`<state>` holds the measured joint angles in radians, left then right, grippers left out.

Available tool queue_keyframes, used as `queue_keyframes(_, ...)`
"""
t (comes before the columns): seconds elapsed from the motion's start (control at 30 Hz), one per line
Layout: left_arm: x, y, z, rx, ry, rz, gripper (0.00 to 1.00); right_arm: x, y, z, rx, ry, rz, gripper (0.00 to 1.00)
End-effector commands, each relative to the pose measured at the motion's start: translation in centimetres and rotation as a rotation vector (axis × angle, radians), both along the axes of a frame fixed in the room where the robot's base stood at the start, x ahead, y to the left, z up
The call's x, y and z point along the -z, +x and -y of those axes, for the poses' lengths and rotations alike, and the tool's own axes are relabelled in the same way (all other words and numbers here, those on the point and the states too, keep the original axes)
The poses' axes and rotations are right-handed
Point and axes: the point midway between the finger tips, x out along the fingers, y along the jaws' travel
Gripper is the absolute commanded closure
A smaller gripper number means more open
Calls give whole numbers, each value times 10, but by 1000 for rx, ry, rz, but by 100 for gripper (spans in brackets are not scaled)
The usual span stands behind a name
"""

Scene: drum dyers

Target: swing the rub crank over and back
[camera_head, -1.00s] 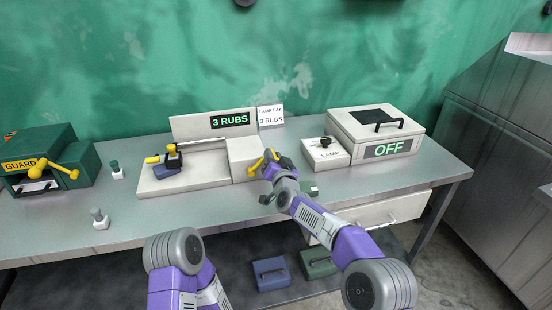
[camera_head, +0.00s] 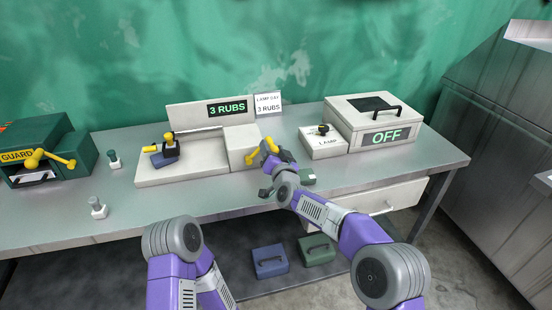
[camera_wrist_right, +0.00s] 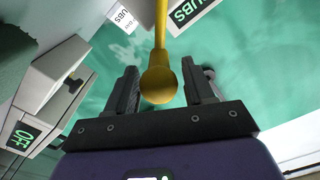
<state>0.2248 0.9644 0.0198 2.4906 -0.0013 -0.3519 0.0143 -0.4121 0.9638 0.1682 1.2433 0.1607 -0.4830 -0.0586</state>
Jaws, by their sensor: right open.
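The rub crank is a yellow arm with a round knob (camera_head: 252,159) at the front right of the white rub unit (camera_head: 190,169). My right gripper (camera_head: 272,170) is open at the crank, its fingers partly hiding it. In the right wrist view, the yellow crank knob (camera_wrist_right: 158,84) sits between the two open fingers (camera_wrist_right: 160,90), with visible gaps on both sides. A dark carriage with a yellow-topped handle (camera_head: 169,146) and a blue block (camera_head: 160,159) stands at the left end of the rub unit. A sign on the unit reads "3 RUBS" (camera_head: 227,109).
To the right stand a LAMP box (camera_head: 323,147) and a white case reading "OFF" (camera_head: 386,136). A green GUARD box (camera_head: 35,135) with a yellow handle is at the far left. Two small stamps (camera_head: 98,209) (camera_head: 114,160) stand near it. The front middle tabletop is clear.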

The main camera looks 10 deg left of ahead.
Motion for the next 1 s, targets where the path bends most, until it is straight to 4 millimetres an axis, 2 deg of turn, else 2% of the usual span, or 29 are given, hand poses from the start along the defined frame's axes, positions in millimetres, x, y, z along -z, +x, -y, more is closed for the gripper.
queue_keyframes(0.2, -1, 0, 0, 0, 0, 0, 57, -1, -24, 13, -1, -1, -2, 47)
queue_keyframes(0.4, -3, 0, 0, 0, 0, 0, 57, 0, -40, 21, -2, 0, -2, 47)
queue_keyframes(0.93, -3, 0, 0, 0, 0, 0, 57, 0, -46, 23, -1, -1, -2, 47)
queue_keyframes(1.0, -3, 0, 0, 0, 0, 0, 57, 3, -46, 24, -1, -3, -5, 58)
